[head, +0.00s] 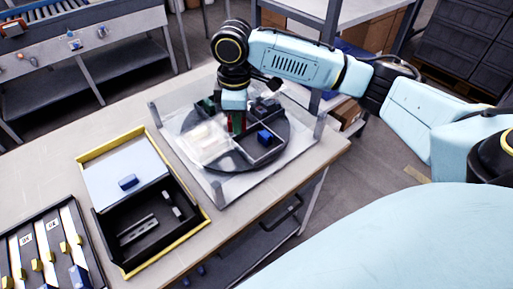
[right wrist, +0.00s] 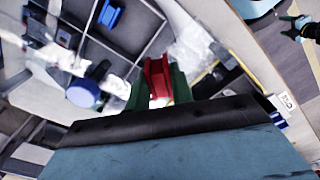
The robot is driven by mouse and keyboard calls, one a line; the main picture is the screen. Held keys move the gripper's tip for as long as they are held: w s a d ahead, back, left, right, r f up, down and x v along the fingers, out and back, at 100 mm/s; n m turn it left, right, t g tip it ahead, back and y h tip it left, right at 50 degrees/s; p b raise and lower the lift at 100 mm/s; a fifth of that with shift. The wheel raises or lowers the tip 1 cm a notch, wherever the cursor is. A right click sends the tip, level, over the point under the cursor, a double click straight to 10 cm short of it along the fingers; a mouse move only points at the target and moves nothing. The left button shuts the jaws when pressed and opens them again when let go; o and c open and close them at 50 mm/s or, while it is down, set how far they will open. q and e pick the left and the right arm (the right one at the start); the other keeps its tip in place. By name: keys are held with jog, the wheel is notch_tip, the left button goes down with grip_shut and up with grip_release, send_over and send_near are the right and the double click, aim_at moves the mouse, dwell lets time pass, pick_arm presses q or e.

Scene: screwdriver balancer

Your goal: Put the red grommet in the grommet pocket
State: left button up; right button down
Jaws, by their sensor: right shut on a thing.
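My right gripper (head: 237,122) is over the round dark divided tray (head: 232,163). It is shut on the red grommet (right wrist: 157,78), a spool-like piece held between the green fingertips in the right wrist view. A bit of red also shows under the gripper in the head view. The divided tray has several pockets. A blue piece (head: 265,137) sits in one, and shows in the right wrist view (right wrist: 110,14). Which pocket is for the grommet I cannot tell. What seems to be my left gripper (right wrist: 300,28) shows small at the upper right of the right wrist view.
A clear cover (head: 205,140) lies over the tray's left part. A yellow-edged black box (head: 117,243) stands to the left, with a small blue piece (head: 128,182) on its grey panel. A rack (head: 38,213) of strips is at the lower left. Bare table (head: 55,165) lies between.

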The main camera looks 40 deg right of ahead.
notch_tip(320, 180, down, 2)
jog(key=w+d+n, duration=0.1)
jog(key=d+n, duration=0.2)
jog(key=n, duration=0.2)
jog(key=n+b, duration=0.2)
jog(key=n, duration=0.1)
send_over(249, 151)
notch_tip(249, 151, down, 6)
jog(key=shift+s, duration=0.1)
notch_tip(249, 151, down, 5)
jog(key=shift+r+b, duration=0.1)
jog(key=shift+b, duration=0.25)
pick_arm(q)
jog(key=a+f, duration=0.1)
jog(key=s+a+f, duration=0.1)
jog(key=f, duration=0.1)
jog(key=shift+a, duration=0.15)
jog(key=shift+w+r, duration=0.1)
pick_arm(e)
jog(key=c, duration=1.2)
grip_release()
jog(key=shift+c, duration=0.2)
pick_arm(q)
jog(key=shift+w+d, duration=0.15)
jog(key=shift+d, duration=0.15)
